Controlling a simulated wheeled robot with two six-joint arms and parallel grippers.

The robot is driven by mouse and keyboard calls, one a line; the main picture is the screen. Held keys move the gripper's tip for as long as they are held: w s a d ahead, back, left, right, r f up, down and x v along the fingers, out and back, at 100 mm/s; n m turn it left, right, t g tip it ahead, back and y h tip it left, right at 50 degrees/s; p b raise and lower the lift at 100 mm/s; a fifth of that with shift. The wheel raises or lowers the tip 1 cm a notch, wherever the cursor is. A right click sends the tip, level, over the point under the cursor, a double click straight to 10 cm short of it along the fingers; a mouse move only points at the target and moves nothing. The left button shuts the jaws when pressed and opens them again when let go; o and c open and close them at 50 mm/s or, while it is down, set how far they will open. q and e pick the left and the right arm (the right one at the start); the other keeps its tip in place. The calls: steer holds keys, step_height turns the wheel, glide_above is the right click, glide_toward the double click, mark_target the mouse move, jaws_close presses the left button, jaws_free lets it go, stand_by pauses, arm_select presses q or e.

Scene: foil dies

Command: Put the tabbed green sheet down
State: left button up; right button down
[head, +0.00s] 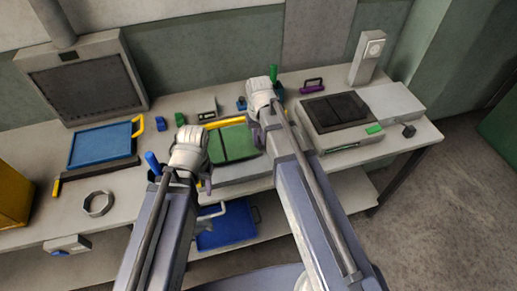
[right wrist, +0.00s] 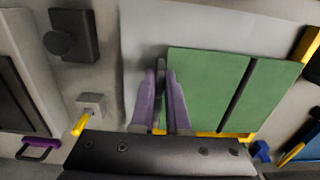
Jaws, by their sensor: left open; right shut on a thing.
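The green sheet (head: 232,144), with a dark stripe across it, is over a yellow-edged station on the bench. It also shows in the right wrist view (right wrist: 205,90). My right gripper (head: 258,134) is at the sheet's right edge in the head view. In the right wrist view its purple fingers (right wrist: 162,95) are shut at the sheet's left edge.
A blue board (head: 102,144) lies at the left by a dark screen (head: 85,82). A grey device with a dark top (head: 336,110) stands to the right. A purple handle (head: 312,85) is behind it. A metal ring (head: 98,204) lies at the front left. A lower shelf holds a blue item (head: 226,228).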

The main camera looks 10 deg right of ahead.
steer(key=shift+f+b, duration=1.95)
steer(key=shift+r, duration=0.15)
steer(key=c, duration=0.9)
jaws_free()
step_height(320, 180, up, 12)
steer(key=p, duration=1.2)
steer(key=s+a+n, duration=0.1)
steer(key=s+a, duration=0.2)
steer(key=s, duration=0.1)
steer(key=s+a+n, duration=0.1)
steer(key=s+a, duration=0.2)
steer(key=s, duration=0.2)
steer(key=s+a+n+h, duration=0.1)
steer(key=s+a, duration=0.2)
steer(key=s, duration=0.2)
steer(key=shift+s+a, duration=0.15)
steer(key=shift+a, duration=0.2)
